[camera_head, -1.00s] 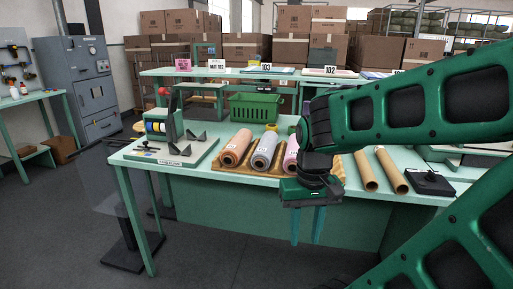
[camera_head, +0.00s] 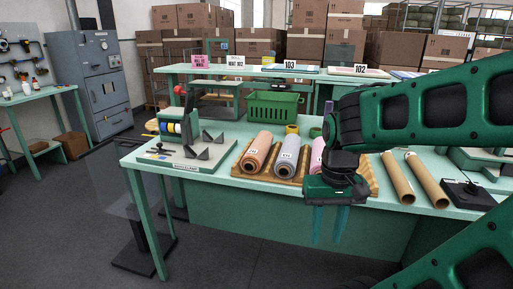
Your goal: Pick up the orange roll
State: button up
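The orange roll (camera_head: 257,151) looks salmon-orange, with a small white label at its near end. It lies leftmost on a wooden cradle board (camera_head: 243,174) on the green table, beside a grey roll (camera_head: 288,157) and a pink roll (camera_head: 317,154). My gripper (camera_head: 329,225) hangs fingers down in front of the table's near edge, right of the orange roll and apart from it. Its two teal fingers are spread with nothing between them. My arm and gripper hide part of the pink roll and the right part of the board.
A stand with coloured spools (camera_head: 178,129) and dark brackets stands on the left of the table (camera_head: 222,183). A green crate (camera_head: 273,105) sits behind the rolls. Cardboard tubes (camera_head: 397,178) and a black device (camera_head: 467,193) lie at right. Floor in front is clear.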

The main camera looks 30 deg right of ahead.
aim_at(251, 162)
jog(key=u, duration=0.05)
jog(key=i, duration=1.2)
